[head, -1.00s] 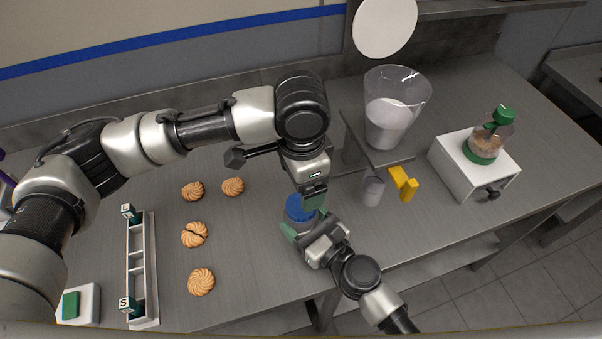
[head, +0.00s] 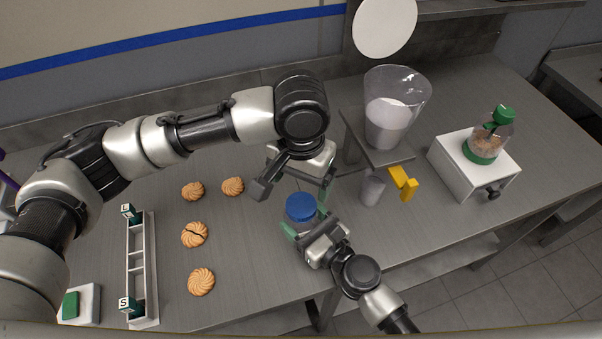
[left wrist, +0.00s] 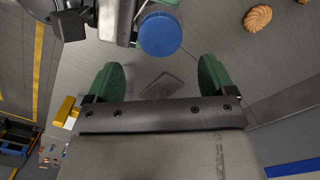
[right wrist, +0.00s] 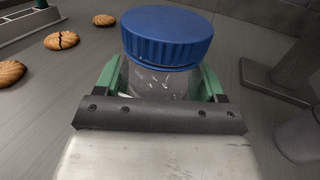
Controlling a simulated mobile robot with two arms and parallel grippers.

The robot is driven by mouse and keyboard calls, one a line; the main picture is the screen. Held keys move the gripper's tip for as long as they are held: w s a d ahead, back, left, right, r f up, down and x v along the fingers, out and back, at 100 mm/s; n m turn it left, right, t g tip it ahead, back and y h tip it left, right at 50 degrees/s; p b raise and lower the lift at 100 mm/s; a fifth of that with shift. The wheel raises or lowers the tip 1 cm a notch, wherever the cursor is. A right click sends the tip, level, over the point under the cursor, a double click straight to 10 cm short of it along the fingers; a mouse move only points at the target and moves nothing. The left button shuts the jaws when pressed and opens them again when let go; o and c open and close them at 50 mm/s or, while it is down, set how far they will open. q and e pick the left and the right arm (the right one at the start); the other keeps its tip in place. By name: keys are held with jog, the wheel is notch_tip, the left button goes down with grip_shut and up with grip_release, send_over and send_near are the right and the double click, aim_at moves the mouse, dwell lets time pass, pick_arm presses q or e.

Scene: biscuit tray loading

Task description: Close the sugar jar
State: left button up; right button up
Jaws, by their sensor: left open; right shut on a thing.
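The sugar jar is a clear jar (right wrist: 160,84) with a ribbed blue lid (head: 300,207) on its mouth. The lid looks about level in the right wrist view; I cannot tell how tight it is. My right gripper (head: 305,223) is shut around the jar's body, below the lid, with a green finger on each side. My left gripper (left wrist: 158,78) is open and empty. It is behind the jar in the head view, apart from the lid, which also shows in the left wrist view (left wrist: 160,34).
Several biscuits (head: 201,282) and a divided tray (head: 152,270) lie to the left. A clear hopper (head: 390,112) on a stand, a small cup (head: 372,190) and a yellow part (head: 404,182) are to the right. A white box (head: 470,172) carries a green-lidded jar (head: 484,147).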

aim_at(301, 204)
pick_arm(q)
notch_tip(301, 204, down, 7)
jog(key=shift+f, duration=0.15)
dwell(0.4)
jog(key=c, duration=0.9)
jog(key=o, duration=1)
jog(key=shift+o, duration=0.2)
notch_tip(301, 204, up, 12)
